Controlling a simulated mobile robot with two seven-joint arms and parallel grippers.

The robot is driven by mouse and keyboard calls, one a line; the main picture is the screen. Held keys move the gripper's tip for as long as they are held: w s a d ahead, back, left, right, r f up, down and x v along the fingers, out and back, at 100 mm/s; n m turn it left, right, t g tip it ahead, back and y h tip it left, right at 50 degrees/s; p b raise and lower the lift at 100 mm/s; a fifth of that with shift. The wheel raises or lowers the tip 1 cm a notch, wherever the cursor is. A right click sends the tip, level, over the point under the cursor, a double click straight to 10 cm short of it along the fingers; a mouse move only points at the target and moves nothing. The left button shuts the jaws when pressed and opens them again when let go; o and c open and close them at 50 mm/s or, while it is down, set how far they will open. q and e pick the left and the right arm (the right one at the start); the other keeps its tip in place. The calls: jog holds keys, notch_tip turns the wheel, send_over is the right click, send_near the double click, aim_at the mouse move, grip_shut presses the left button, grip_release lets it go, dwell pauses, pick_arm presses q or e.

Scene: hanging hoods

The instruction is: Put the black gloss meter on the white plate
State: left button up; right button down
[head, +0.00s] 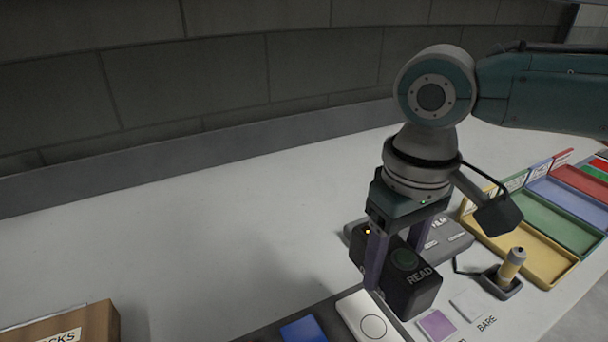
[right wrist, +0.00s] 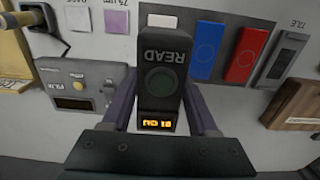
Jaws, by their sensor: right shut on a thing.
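The black gloss meter (head: 425,290), a box with a READ label and a round green button, is held between the purple fingers of my right gripper (head: 398,262). In the right wrist view the meter (right wrist: 158,52) points away from the gripper (right wrist: 158,103), its lit display nearest the palm. The white plate (head: 366,309), marked with a circle, lies in front and left of the meter in the head view. In the right wrist view the meter covers most of it, and a white end (right wrist: 162,20) shows past the meter. I cannot tell the gap under the meter. My left gripper is out of view.
A blue plate (right wrist: 207,51), a red plate (right wrist: 245,54) and a grey piece (right wrist: 281,66) lie beside the white plate. A grey FILM gauge (right wrist: 78,86), a corded probe in a holder (head: 510,268) and coloured trays (head: 540,255) stand near. A wooden box (head: 85,325) is front left. The back left counter is clear.

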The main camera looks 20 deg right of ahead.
pick_arm(q)
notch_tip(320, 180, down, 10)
jog(key=b, duration=0.9)
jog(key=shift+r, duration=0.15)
pick_arm(e)
send_over(374, 328)
notch_tip(374, 328, down, 8)
jog(key=shift+r, duration=0.25)
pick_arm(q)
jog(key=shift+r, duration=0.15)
pick_arm(e)
jog(key=shift+f, duration=0.4)
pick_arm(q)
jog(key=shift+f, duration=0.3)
pick_arm(e)
jog(key=shift+w+f, duration=0.1)
jog(key=shift+f, duration=0.9)
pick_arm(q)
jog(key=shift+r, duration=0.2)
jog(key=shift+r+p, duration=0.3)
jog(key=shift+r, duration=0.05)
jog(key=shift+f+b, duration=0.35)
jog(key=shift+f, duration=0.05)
pick_arm(e)
jog(key=shift+f, duration=0.6)
jog(key=shift+c, duration=0.4)
grip_release()
